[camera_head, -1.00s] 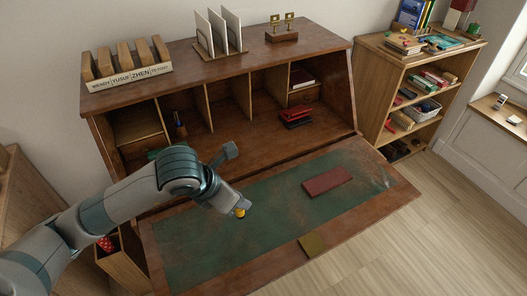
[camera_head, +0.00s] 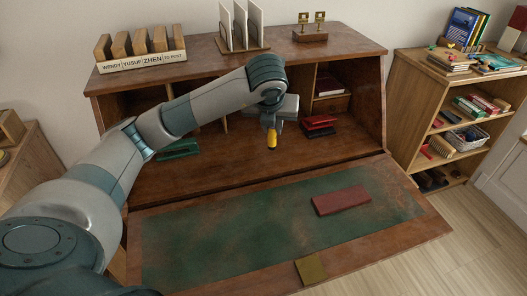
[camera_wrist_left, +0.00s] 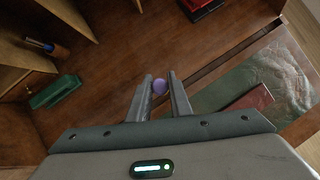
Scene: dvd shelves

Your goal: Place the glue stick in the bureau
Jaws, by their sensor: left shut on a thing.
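The glue stick (camera_head: 271,139) shows as a small yellow-orange cylinder hanging upright below my left gripper (camera_head: 272,124). My arm hides some compartments. My right gripper is not in view.
A red stapler (camera_head: 320,124) stands inside at the right, and a green object (camera_head: 178,149) at the left. A dark red case (camera_head: 341,201) lies on the flap. The inner floor between stapler and green object looks clear. A bookshelf (camera_head: 405,110) stands at the right.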

